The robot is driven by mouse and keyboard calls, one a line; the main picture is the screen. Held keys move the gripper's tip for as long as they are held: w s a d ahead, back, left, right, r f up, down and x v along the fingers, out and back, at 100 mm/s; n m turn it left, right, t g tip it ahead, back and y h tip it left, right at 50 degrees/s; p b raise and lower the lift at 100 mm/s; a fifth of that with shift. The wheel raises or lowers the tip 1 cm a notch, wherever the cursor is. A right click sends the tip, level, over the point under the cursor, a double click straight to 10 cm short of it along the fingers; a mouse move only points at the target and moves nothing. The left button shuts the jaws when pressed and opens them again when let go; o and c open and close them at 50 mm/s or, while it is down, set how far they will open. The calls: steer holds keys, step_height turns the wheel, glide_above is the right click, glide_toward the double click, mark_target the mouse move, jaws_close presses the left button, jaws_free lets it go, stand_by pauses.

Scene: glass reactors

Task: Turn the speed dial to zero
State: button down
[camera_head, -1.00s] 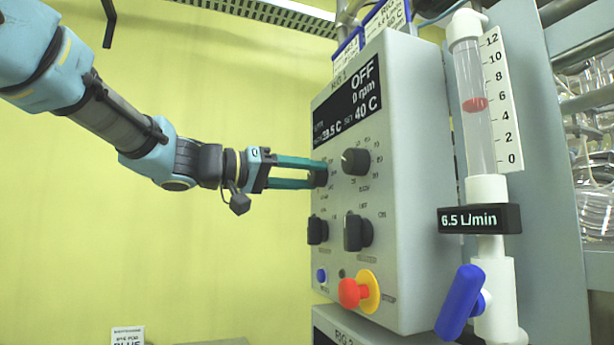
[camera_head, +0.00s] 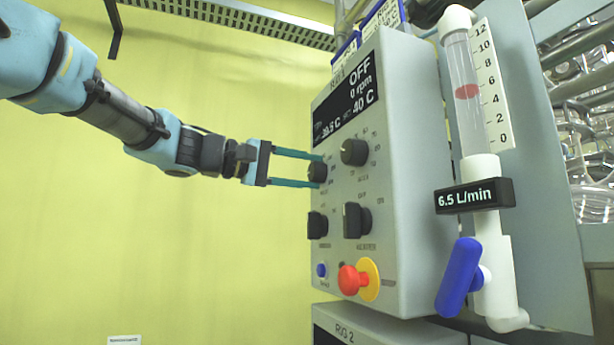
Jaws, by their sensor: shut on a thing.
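The speed dial (camera_head: 317,172) is a dark round knob at the upper left of the grey control panel, under the display. My gripper (camera_head: 320,170) reaches it from the left, with one teal finger above the knob and one below, shut on it. The fingers hide part of the knob, and its pointer and scale are too small to read. The black display (camera_head: 347,100) reads OFF, 0 rpm and 40 C.
Another dark knob (camera_head: 354,152) sits right of the held dial. Two black switches (camera_head: 357,221) (camera_head: 317,225) and a red button (camera_head: 353,279) are below. A flow meter (camera_head: 468,100) with a blue valve handle (camera_head: 458,277) stands right.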

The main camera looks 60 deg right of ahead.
steer(key=n, duration=0.5)
steer(key=shift+w+p, duration=0.1)
steer(key=shift+p, duration=0.25)
steer(key=shift+n+g+y+p, duration=0.35)
steer(key=shift+n+p, duration=0.2)
steer(key=shift+n, duration=1.35)
steer(key=shift+f, duration=0.1)
steer(key=shift+c, duration=1.5)
jaws_free()
steer(key=b+v, duration=0.3)
steer(key=v, duration=0.7)
steer(key=shift+w+a, duration=0.15)
steer(key=shift+a, duration=0.15)
